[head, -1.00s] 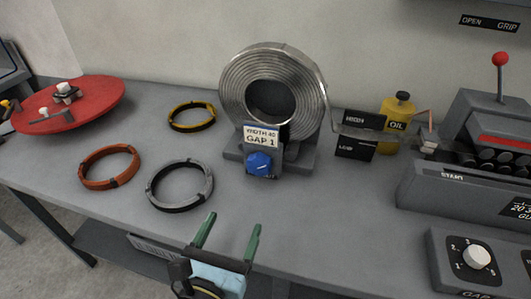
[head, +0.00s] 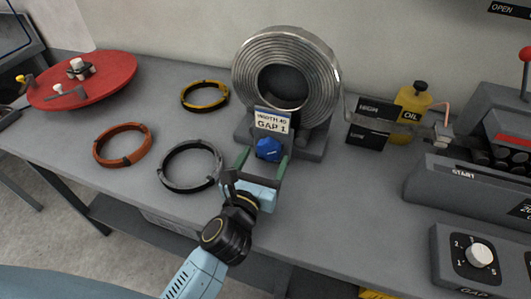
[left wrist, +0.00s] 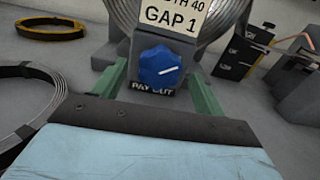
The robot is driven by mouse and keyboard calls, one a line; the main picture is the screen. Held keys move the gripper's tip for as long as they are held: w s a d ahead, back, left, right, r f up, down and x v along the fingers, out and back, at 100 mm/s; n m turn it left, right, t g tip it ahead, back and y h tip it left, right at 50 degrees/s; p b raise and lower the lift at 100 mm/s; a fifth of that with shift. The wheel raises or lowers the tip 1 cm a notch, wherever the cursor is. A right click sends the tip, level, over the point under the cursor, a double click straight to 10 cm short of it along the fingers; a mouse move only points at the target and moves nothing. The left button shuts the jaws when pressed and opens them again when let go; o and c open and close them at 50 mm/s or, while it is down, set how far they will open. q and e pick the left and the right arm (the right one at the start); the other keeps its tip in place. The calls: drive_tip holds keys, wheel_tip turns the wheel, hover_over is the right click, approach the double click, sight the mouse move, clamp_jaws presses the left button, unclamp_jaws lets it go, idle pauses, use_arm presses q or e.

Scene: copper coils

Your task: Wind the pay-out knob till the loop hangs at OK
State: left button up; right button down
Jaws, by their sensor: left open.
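The blue pay-out knob (head: 268,149) sits on the front of the coil stand, under a card reading "GAP 1". In the left wrist view the knob (left wrist: 160,67) shows a white pointer line, with "PAY OUT" lettered below. My left gripper (head: 263,160) is open, its green fingers on either side of the knob; I cannot tell whether they touch it. The large metal coil (head: 285,80) stands upright behind. My right gripper is not in view.
Grey (head: 189,165), orange (head: 123,145) and yellow (head: 205,96) coils lie left on the bench, with a red turntable (head: 85,80) beyond. A yellow oil can (head: 413,100) stands behind the loop. A machine with a START label (head: 464,174) and a dial box (head: 478,254) are at right.

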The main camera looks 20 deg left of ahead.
use_arm(q)
drive_tip(key=shift+w, duration=0.9)
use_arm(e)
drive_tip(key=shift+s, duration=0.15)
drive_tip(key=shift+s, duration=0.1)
use_arm(q)
drive_tip(key=c, duration=1)
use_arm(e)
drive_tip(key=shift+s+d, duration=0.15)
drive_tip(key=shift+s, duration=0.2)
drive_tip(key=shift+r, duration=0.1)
